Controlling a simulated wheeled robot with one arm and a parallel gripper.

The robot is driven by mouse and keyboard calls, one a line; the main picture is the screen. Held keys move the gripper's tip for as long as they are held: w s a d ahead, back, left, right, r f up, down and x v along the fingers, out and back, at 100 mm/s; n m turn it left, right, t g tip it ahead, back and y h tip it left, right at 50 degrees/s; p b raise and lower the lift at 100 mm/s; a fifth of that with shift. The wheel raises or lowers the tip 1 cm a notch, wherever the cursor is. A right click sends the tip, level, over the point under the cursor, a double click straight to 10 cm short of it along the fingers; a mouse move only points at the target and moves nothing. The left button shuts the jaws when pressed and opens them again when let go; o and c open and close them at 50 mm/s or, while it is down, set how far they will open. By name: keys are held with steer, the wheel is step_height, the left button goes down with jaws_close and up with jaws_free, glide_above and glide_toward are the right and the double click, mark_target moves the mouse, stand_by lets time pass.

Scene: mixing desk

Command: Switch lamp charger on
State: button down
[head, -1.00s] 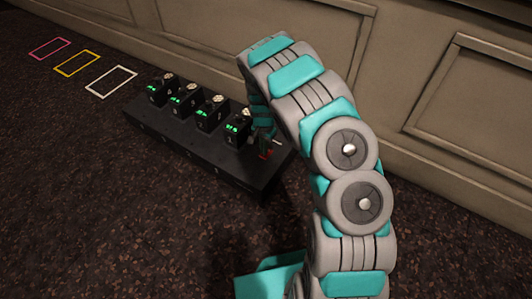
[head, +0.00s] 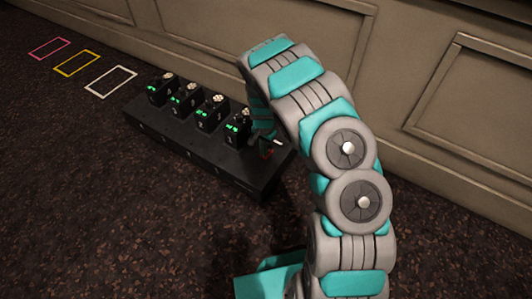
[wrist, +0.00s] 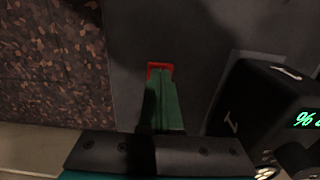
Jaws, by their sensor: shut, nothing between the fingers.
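The lamp charger (head: 180,150) is a long black box on the dark speckled floor by the wall. A row of several black lamp units with green lit displays (head: 231,128) stands on it. At its right end is a small red switch (head: 267,154), partly hidden by my arm; it shows as a red frame (wrist: 160,66) in the wrist view. My gripper (wrist: 161,78) is shut and empty, its tips at the red switch and covering most of it. I cannot tell whether they touch it. One black unit (wrist: 265,105) stands close on the right in the wrist view.
White (head: 111,82), yellow (head: 77,62) and pink (head: 49,48) outlined rectangles lie on the floor at the back left. A panelled wall (head: 340,50) runs behind the charger. The floor in front of the charger is clear.

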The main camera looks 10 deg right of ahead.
steer(key=shift+f, duration=0.35)
steer(key=shift+r, duration=0.15)
steer(key=shift+r+p, duration=0.65)
steer(key=shift+r, duration=2.7)
steer(key=s+d+r+n+p, duration=0.1)
steer(key=s+d+r+p, duration=0.1)
steer(key=s+r, duration=0.65)
steer(key=s+d+r+n+p, duration=0.15)
steer(key=s+r, duration=0.25)
steer(key=r, duration=1)
steer(key=s+r+n+p, duration=0.1)
steer(key=s+r+n, duration=0.1)
steer(key=s+r, duration=0.3)
steer(key=s+a+r+n+g+p, duration=0.1)
steer(key=s+r, duration=0.3)
steer(key=s, duration=1)
steer(key=s+a+r+n+p, duration=0.1)
steer(key=s+r, duration=0.4)
steer(key=s, duration=0.5)
steer(key=shift+a+r+n+g+p, duration=0.2)
steer(key=shift+r+n+g+p, duration=0.15)
steer(key=shift+n+p, duration=0.65)
steer(key=shift+n, duration=0.25)
